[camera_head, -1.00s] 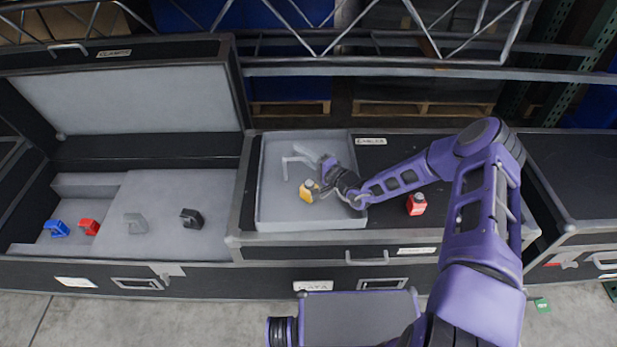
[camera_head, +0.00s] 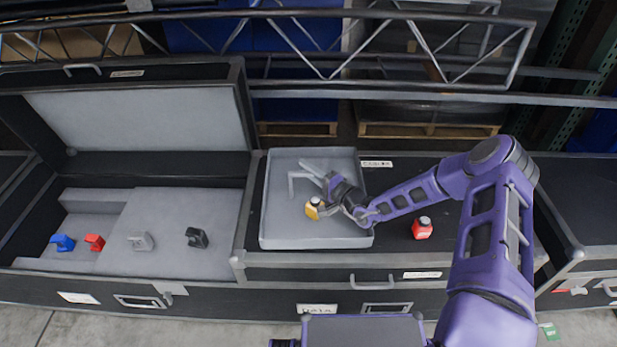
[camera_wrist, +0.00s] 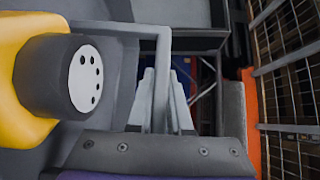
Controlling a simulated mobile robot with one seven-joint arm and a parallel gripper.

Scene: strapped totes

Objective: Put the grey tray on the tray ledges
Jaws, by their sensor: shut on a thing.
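The grey tray (camera_head: 266,205), a shallow open box with a grey handle (camera_head: 302,175) inside, is over the left half of the black case top in the head view. My gripper (camera_head: 326,178) reaches into it from the right and is shut on the tray's handle. In the wrist view the handle bar (camera_wrist: 162,75) runs between the two finger pads (camera_wrist: 160,100). A yellow bottle with a dark cap (camera_head: 314,208) is in the tray beside my gripper; it also shows large in the wrist view (camera_wrist: 20,65). I cannot make out the tray ledges for certain.
An open case (camera_head: 180,220) stands to the left, its lid (camera_head: 145,120) raised. Blue, red, grey and black clamp-like pieces lie on its grey inside. A red bottle (camera_head: 422,228) stands right of the tray, below my arm. A metal truss (camera_head: 400,95) runs behind.

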